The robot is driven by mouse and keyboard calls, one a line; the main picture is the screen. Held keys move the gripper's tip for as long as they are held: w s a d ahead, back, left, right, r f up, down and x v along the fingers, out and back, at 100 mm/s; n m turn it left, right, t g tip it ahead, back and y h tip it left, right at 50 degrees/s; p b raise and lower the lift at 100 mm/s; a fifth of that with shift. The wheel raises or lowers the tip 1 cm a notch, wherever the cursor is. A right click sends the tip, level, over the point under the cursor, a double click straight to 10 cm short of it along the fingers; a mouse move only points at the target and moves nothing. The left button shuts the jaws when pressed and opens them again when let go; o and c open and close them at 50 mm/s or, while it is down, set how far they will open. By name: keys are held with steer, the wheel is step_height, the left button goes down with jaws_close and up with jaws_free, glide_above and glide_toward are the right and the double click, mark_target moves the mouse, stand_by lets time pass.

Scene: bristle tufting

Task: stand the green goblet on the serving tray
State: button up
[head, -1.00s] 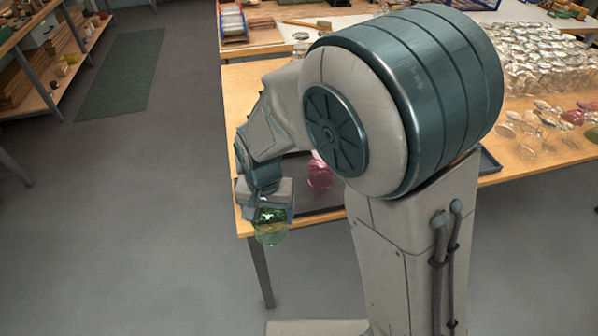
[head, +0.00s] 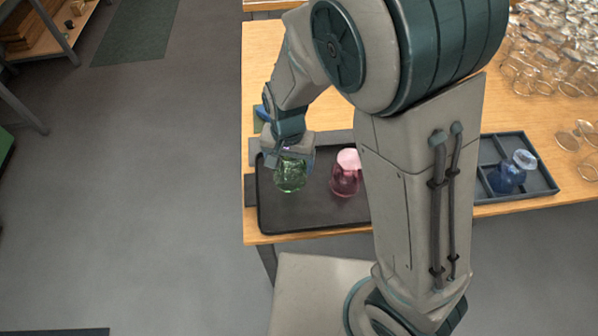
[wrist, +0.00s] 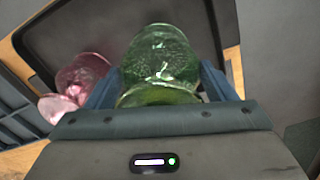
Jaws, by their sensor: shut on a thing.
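The green goblet (head: 291,174) is held in my gripper (head: 290,152) over the left part of the dark serving tray (head: 308,215). In the wrist view the green goblet (wrist: 160,60) sits between the two blue fingers of my gripper (wrist: 158,88), which are shut on it. The serving tray (wrist: 55,35) lies behind it there. I cannot tell whether the goblet touches the tray. A pink goblet (head: 345,180) is on the tray to the right of the green one, partly beside my arm. It also shows at the left of the wrist view (wrist: 82,75).
A divided dark tray (head: 540,180) with a blue glass (head: 510,172) is to the right, behind my arm. Many clear glasses (head: 560,50) crowd the table's right side.

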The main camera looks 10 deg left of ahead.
mark_target(291, 176)
steer(key=shift+f, duration=3.05)
steer(key=shift+f, duration=0.2)
steer(key=o, duration=1.2)
steer(key=shift+c, duration=0.2)
steer(key=shift+r, duration=0.15)
